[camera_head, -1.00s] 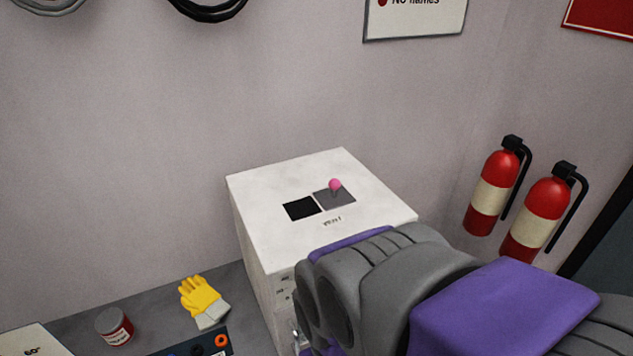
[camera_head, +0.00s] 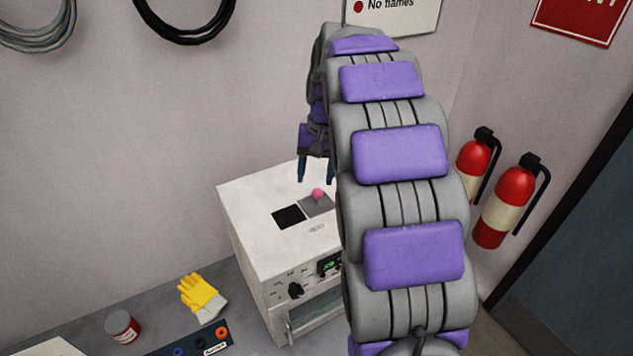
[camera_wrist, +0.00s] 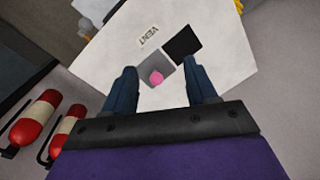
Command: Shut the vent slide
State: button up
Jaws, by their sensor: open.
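The vent slide is a grey plate (camera_head: 312,208) with a pink knob (camera_head: 318,194) on top of a white box (camera_head: 255,235). A black square opening (camera_head: 288,216) lies uncovered to the left of the plate. My gripper (camera_head: 316,180) points down above the box, near the knob. In the wrist view my gripper (camera_wrist: 161,92) is open, with the pink knob (camera_wrist: 156,78) showing between its two fingers and nothing held. There the grey plate (camera_wrist: 153,68) lies left of the black opening (camera_wrist: 182,44), under the VENT label.
Two fire extinguishers (camera_head: 503,205) hang on the right wall. A yellow glove (camera_head: 200,297) and a red-and-grey can (camera_head: 122,326) sit on the grey bench at left. The box front has a dial (camera_head: 295,290). My arm hides part of the box's right side.

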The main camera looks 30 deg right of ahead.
jog(key=m+p, duration=0.1)
jog(key=p, duration=0.2)
send_near(319, 189)
jog(key=shift+t, duration=0.4)
jog(key=f, duration=0.3)
jog(key=a+f, duration=0.1)
jog(key=f, duration=0.3)
jog(key=f+p, duration=0.1)
jog(key=f, duration=0.3)
jog(key=shift+w+a+f, duration=0.2)
jog(key=shift+a+f, duration=0.05)
jog(key=shift+a, duration=0.15)
grip_shut()
